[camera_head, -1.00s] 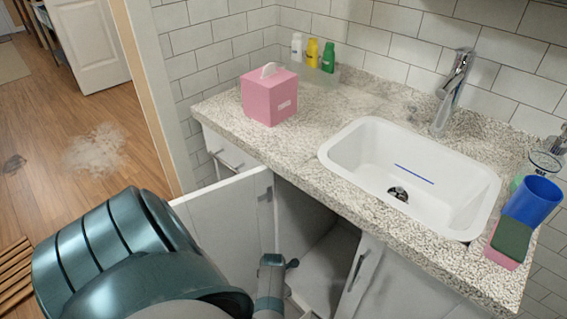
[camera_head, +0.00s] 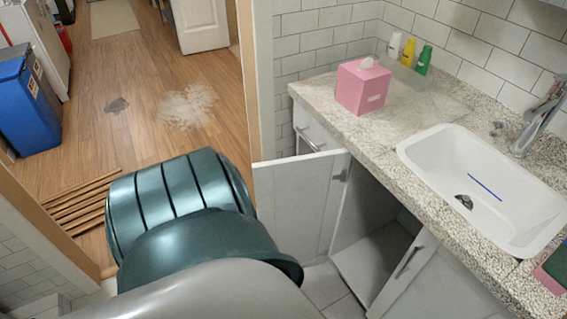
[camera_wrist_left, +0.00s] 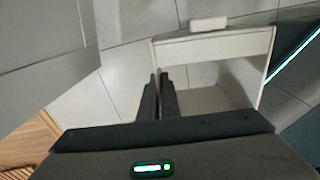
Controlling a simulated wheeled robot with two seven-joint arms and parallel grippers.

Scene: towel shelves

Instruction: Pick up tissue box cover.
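The pink tissue box cover (camera_head: 362,86) stands upright on the left end of the speckled counter (camera_head: 405,125), with a white tissue sticking out of its top. My left arm fills the lower left of the head view, and its gripper does not show there. In the left wrist view my left gripper (camera_wrist_left: 160,76) has its two dark fingers close together with nothing visible between them. It points at a white open-fronted compartment, well away from the cover. My right gripper is not in view.
The white sink (camera_head: 480,185) is to the right of the cover. White, yellow and green bottles (camera_head: 408,52) stand behind it. A cabinet door (camera_head: 300,205) hangs open below the counter. A blue bin (camera_head: 25,105) stands on the floor at left.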

